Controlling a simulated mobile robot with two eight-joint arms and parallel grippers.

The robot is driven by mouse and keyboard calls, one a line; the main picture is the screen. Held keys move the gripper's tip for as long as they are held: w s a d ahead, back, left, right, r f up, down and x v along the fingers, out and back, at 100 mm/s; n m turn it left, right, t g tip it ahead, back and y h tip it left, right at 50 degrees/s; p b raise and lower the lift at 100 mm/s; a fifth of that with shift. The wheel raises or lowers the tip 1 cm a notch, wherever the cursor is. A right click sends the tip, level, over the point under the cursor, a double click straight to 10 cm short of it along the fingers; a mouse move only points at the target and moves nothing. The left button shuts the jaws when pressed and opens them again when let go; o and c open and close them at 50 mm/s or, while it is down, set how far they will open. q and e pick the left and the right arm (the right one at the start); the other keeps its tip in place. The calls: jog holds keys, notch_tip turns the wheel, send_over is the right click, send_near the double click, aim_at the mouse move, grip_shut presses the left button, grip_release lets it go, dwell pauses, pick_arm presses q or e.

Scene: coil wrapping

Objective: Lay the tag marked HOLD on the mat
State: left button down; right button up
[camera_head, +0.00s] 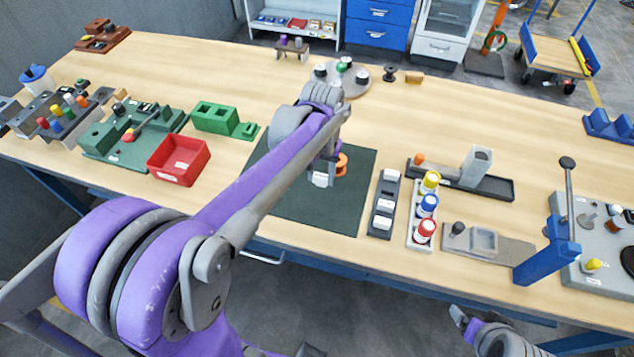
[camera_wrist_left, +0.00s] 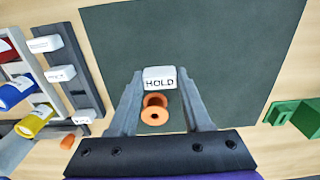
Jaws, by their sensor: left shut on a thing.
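The tag marked HOLD (camera_wrist_left: 159,78) is a small white block with dark lettering. It sits between the fingertips of my left gripper (camera_wrist_left: 160,76), which is shut on it, lettering facing the wrist camera. In the head view the white tag (camera_head: 320,180) shows beneath my left gripper, over the dark green mat (camera_head: 305,208). I cannot tell whether the tag touches the mat. An orange spool (camera_head: 341,164) is close beside the tag; it also shows in the left wrist view (camera_wrist_left: 154,112). My right gripper (camera_head: 463,318) is at the bottom edge, its jaws unclear.
Right of the mat stands a grey rack (camera_head: 381,232) with white tags, then a holder with yellow, blue and red bottles (camera_head: 426,206). A red bin (camera_head: 178,160) and green blocks (camera_head: 215,118) are left of the mat. The mat's front part is clear.

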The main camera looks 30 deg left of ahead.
aim_at(320, 185)
pick_arm(q)
jog(key=shift+f, duration=2.4)
jog(key=shift+f, duration=0.15)
jog(key=shift+c, duration=1.8)
grip_release()
